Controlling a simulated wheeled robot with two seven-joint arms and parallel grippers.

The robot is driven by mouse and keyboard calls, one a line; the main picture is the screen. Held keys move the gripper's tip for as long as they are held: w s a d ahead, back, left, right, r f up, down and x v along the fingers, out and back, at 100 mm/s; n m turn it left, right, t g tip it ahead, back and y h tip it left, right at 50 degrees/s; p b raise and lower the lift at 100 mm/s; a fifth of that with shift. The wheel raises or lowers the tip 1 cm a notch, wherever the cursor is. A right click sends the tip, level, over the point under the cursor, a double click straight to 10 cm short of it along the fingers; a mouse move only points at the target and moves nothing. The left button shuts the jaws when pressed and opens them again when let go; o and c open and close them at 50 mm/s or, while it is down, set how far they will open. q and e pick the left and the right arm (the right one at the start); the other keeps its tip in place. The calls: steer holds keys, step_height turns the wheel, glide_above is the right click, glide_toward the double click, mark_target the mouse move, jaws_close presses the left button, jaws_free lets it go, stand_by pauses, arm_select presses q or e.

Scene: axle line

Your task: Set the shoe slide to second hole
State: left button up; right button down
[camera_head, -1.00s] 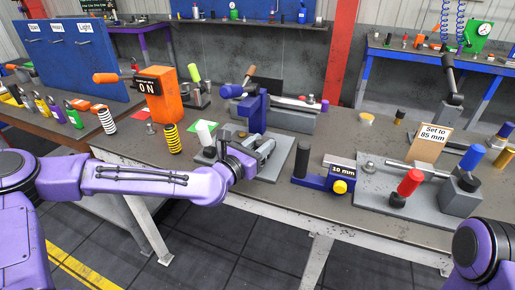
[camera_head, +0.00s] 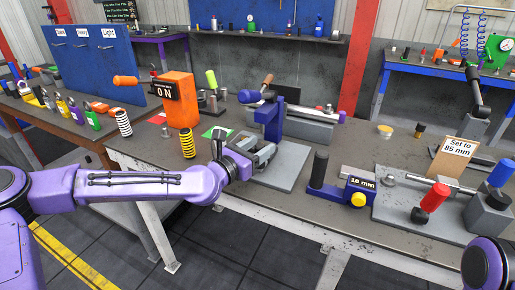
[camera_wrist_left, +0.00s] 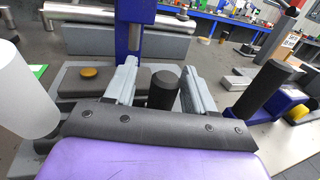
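A low blue block (camera_head: 327,192) with an upright black handle (camera_head: 319,169), a yellow knob (camera_head: 358,199) and a millimetre label stands at the bench front. The black handle also shows in the wrist view (camera_wrist_left: 268,88). Left of it, a blue press (camera_head: 268,122) stands on a grey plate (camera_head: 287,172). No part is marked as the shoe slide, so I cannot tell which it is. My left gripper (camera_head: 245,160) is low at the press front. In the wrist view its fingers (camera_wrist_left: 160,85) are apart, with a short black cylinder (camera_wrist_left: 163,90) between them, not visibly clamped. My right gripper is out of view.
A fixture with a red handle (camera_head: 434,196) and a "Set to 85 mm" card (camera_head: 452,157) stands at right. An orange box (camera_head: 180,100) and black-yellow spring (camera_head: 187,143) stand at left. A pale cylinder (camera_wrist_left: 25,88) rises close beside the left gripper.

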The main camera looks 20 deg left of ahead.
arm_select(q)
steer(key=v, duration=0.9)
steer(key=shift+a+r, duration=0.1)
steer(key=shift+a, duration=0.1)
steer(key=shift+s+a, duration=0.15)
steer(key=shift+s, duration=0.55)
